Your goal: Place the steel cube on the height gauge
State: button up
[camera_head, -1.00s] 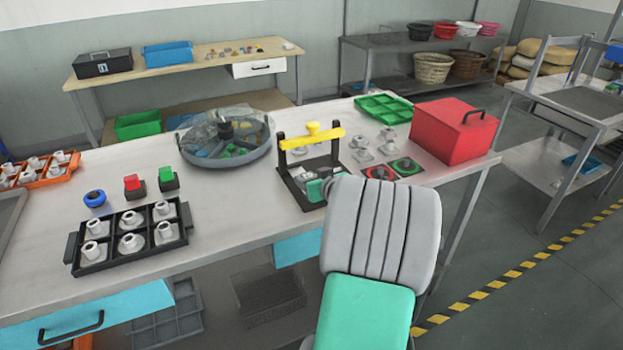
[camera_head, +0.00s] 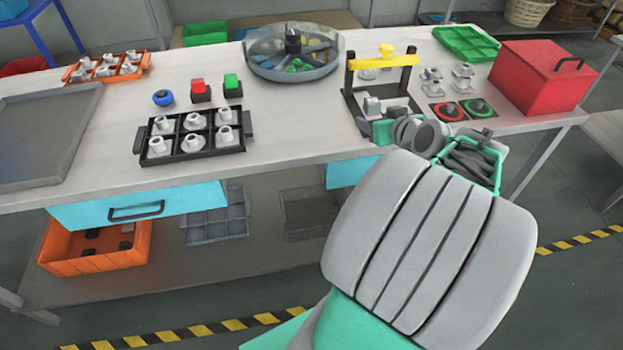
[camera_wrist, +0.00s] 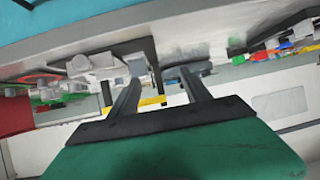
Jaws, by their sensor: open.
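The height gauge (camera_head: 348,84) is a black frame with a yellow crossbar and yellow knob, standing at the back right of the workbench. A small light-grey block (camera_head: 372,106), probably the steel cube, sits upright at the gauge's base under the bar. In the wrist view, which is upside down, a grey block (camera_wrist: 138,68) shows just beyond the left fingertip. My gripper (camera_wrist: 160,77) is open with nothing between its fingers. In the head view it is low in front of the gauge, and my arm partly hides the gauge's front edge.
A black tray (camera_head: 243,140) of white fittings is left of the gauge, with red and green button blocks behind it. A round bin (camera_head: 262,72), a red box (camera_head: 545,75) and a green tray (camera_head: 466,42) stand around. The bench between black tray and gauge is clear.

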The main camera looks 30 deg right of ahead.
jog(key=w+a+f+n+g+y, duration=0.2)
jog(key=a+f+g+y, duration=0.15)
jog(key=a, duration=0.95)
jog(key=s+a+f+g, duration=0.4)
jog(key=s+a+g, duration=0.2)
jog(key=s+a, duration=0.5)
jog(key=a+h, duration=0.1)
jog(key=a, duration=0.4)
jog(key=shift+s+n, duration=0.4)
